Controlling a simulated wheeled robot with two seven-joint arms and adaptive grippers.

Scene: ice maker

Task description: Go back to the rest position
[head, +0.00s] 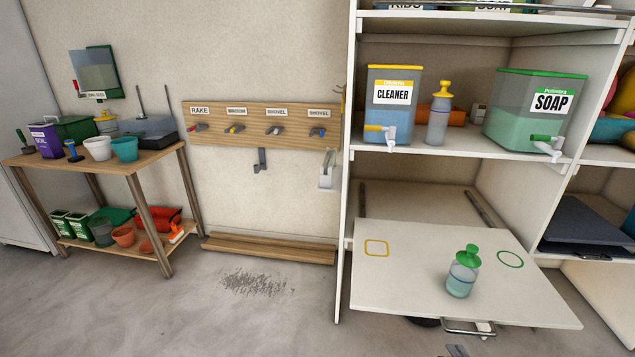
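Neither arm shows clearly in the head view. A small dark piece (457,350) at the bottom edge, below the pull-out board's handle, may be part of my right gripper, but too little shows to tell its state. My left gripper is not in view. A bottle with a green pump top (461,273) stands upright on the white pull-out board (400,290), between a yellow square outline (377,248) and a green round outline (510,259). It stands outside both outlines, with no gripper on it.
The board juts out of the shelf unit, with a metal handle (469,328) at its front. Above it stand a cleaner dispenser (391,110), a yellow-topped bottle (438,115) and a soap dispenser (535,115). A wooden bench (150,158) stands left. Dark debris (255,284) lies on open floor.

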